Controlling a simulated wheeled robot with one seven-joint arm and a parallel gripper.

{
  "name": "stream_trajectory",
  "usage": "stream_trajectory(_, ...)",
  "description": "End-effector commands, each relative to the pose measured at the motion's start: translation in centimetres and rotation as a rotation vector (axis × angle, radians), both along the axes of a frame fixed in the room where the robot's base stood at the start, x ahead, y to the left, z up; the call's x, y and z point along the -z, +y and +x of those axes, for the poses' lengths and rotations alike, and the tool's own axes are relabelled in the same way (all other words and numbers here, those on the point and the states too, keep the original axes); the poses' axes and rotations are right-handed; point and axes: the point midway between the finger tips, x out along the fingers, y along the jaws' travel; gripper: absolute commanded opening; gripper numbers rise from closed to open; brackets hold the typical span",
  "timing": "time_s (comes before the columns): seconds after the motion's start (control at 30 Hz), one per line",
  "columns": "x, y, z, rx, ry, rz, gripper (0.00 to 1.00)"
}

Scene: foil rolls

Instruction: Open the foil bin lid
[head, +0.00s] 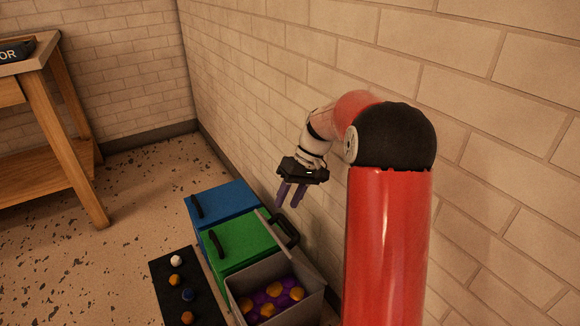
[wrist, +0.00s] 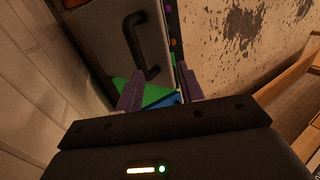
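A grey bin (head: 240,300) stands open in the head view, with purple and gold rounded pieces inside. Its grey lid (head: 299,245) is raised and leans back toward the wall, with a black handle (head: 285,230) on it. In the wrist view the grey lid (wrist: 100,35) and its black handle (wrist: 143,45) show beyond the fingers. My gripper (head: 289,204) is above and behind the bins near the wall, apart from the handle. Its purple fingers are spread and empty; they also show in the wrist view (wrist: 160,78). No label tells which bin is for foil.
A green bin (head: 240,240) and a blue bin (head: 222,200) stand shut beside the grey one. A dark mat (head: 165,275) with several small balls lies to their left. The brick wall is close to my arm. A wooden table (head: 60,130) stands at far left.

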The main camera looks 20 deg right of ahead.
Motion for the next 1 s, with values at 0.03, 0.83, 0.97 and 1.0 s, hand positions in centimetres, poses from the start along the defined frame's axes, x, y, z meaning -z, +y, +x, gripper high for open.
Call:
stream_trajectory(0.03,-1.5,-0.1,0.1,0.001,-0.005,-0.002,0.38)
stream_trajectory(0.83,-10.4,-0.2,-0.1,0.003,0.003,-0.001,0.38)
stream_trajectory(0.97,-10.2,-0.2,-0.1,-0.008,-0.002,-0.006,0.26)
stream_trajectory(1.0,-9.9,-0.3,-0.1,-0.029,-0.012,-0.014,0.21)
